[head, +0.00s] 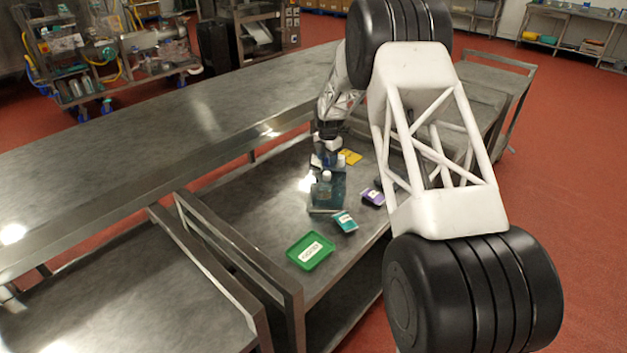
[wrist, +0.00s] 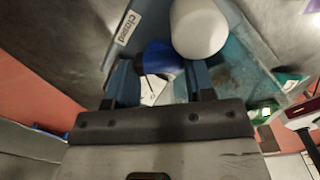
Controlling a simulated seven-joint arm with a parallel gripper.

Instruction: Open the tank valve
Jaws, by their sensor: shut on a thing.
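A small teal see-through tank (head: 328,196) with a white cap (head: 326,175) stands on the lower steel table. In the wrist view, a blue plate beside the tank carries a white label (wrist: 128,28) reading "Closed". A dark blue knob (wrist: 161,56), apparently the valve handle, sits between my two blue fingers, close by a white cylinder (wrist: 199,28). My gripper (wrist: 161,74) is shut on this knob. In the head view my gripper (head: 327,158) is at the tank's top back, small and partly hidden; the valve cannot be made out there.
A green tray (head: 296,257) with a white label lies at the table's near end. A teal pack (head: 345,222), a purple pack (head: 373,198) and a yellow item (head: 351,157) lie near the tank. A long higher steel table (head: 150,150) runs along the left.

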